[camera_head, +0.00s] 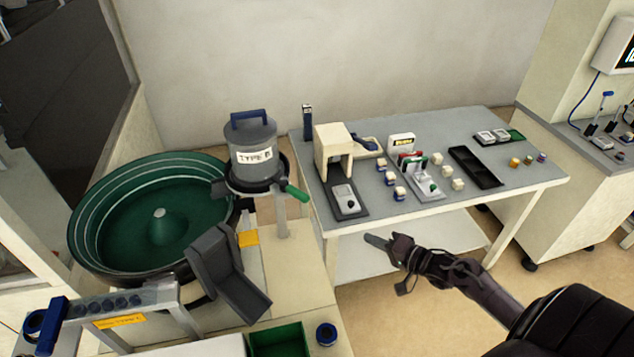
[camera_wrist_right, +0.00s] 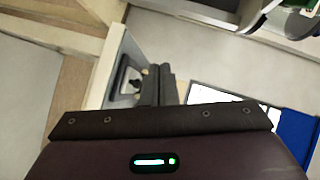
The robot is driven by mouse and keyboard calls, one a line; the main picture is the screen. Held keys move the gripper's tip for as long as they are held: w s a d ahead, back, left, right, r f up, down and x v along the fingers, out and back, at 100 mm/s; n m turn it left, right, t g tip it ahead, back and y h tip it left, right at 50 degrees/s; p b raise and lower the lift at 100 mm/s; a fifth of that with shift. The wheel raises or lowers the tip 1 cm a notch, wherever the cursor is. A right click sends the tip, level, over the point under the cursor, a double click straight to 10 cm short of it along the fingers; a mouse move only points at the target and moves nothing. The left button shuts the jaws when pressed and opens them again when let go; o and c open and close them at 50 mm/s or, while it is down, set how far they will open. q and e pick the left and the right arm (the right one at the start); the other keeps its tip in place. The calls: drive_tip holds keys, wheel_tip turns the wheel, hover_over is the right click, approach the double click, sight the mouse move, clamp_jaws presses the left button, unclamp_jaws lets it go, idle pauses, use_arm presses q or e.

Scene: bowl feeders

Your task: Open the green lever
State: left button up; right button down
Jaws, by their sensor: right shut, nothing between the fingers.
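The green lever (camera_head: 296,192) sticks out to the lower right from the collar under a grey hopper (camera_head: 252,150) labelled with a TYPE tag, beside the bowl feeder. My right gripper (camera_head: 372,241) is shut and empty. In the head view it appears to the right of and below the lever, apart from it, in front of the grey table. In the right wrist view my gripper's dark fingers (camera_wrist_right: 158,85) are together with nothing between them. I cannot make out the lever for sure in that view. My left gripper is not in view.
A large green bowl feeder (camera_head: 118,240) stands at the left, with a dark chute (camera_head: 228,275) in front. A grey table (camera_head: 440,130) holds a cream press, small blocks and black trays. A green bin (camera_head: 278,341) is at the bottom. The space between lever and gripper looks clear.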

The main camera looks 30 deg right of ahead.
sight(290, 189)
wheel_tip(290, 189, up, 16)
drive_tip(key=w+a+y+p, duration=0.1)
drive_tip(key=w+a+y, duration=0.1)
drive_tip(key=y, duration=0.3)
drive_tip(key=shift+a+p, duration=0.3)
drive_tip(key=shift+a, duration=0.15)
drive_tip(key=shift+m, duration=0.3)
drive_tip(key=w+a+p, duration=0.4)
drive_tip(key=w+a, duration=0.2)
drive_tip(key=a, duration=0.3)
drive_tip(key=shift+w+a, duration=0.25)
drive_tip(key=shift+w, duration=0.15)
drive_tip(key=shift+t, duration=0.3)
drive_tip(key=shift+a, duration=0.15)
